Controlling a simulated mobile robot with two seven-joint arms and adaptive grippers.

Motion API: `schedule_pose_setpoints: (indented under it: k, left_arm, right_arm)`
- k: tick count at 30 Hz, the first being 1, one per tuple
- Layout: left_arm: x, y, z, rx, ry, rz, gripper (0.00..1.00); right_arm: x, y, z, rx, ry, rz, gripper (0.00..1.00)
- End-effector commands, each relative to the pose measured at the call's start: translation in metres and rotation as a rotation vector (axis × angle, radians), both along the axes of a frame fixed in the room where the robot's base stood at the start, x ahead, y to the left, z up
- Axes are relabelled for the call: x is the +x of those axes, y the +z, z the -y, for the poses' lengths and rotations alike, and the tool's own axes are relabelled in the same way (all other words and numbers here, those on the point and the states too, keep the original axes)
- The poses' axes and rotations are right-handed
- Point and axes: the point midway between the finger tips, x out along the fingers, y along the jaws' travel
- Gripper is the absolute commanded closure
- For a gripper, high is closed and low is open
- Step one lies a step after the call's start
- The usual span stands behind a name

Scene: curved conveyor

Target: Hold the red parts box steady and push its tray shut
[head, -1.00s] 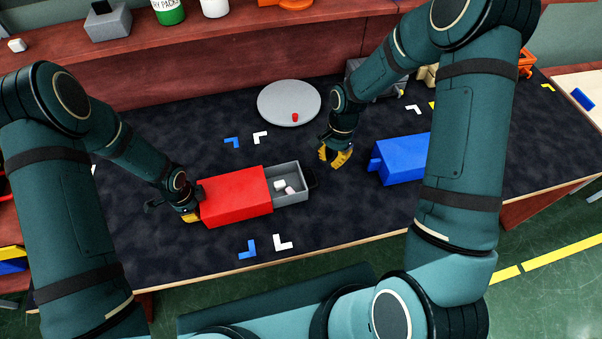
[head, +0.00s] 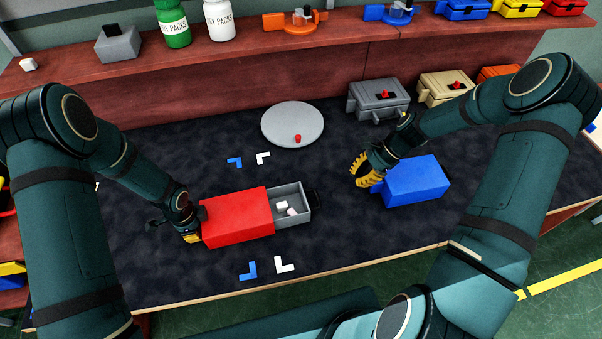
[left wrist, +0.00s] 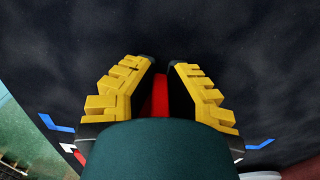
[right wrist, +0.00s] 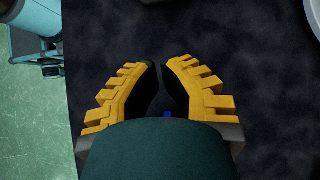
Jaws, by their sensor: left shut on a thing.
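The red parts box (head: 236,217) lies on the dark mat with its grey tray (head: 303,213) pulled out at the right end. The tray has a dark handle (head: 314,198) and holds small whitish and pinkish parts (head: 283,206). My left gripper (head: 191,237) is at the box's left end, shut on it; red shows between its fingers in the left wrist view (left wrist: 160,95). My right gripper (head: 362,170) is above the mat, right of the tray and apart from it, beside the blue box. Its fingers look shut and empty in the right wrist view (right wrist: 161,75).
A blue box (head: 418,181) lies right of the red box. A grey round plate (head: 290,120) with a small red piece (head: 298,138) is behind. Grey (head: 378,100) and tan (head: 445,88) cases stand along the back. The mat between tray and right gripper is clear.

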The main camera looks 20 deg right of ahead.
Motion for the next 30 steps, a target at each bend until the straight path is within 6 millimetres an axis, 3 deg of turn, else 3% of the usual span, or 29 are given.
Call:
schedule_pose_setpoints:
  k: [12,21,30]
  left_arm:
    - [-0.002,-0.001,0.0,0.0,0.0,-0.004,1.0]
    - [-0.002,-0.001,0.0,0.0,0.0,-0.004,1.0]
    - [-0.002,-0.001,0.0,0.0,0.0,-0.004,1.0]
  right_arm:
    - [-0.002,-0.064,-0.052,0.002,0.003,-0.003,1.0]
    - [-0.002,-0.069,-0.085,-0.001,0.003,0.0,1.0]
    - [-0.002,-0.069,-0.088,-0.002,0.001,0.0,1.0]
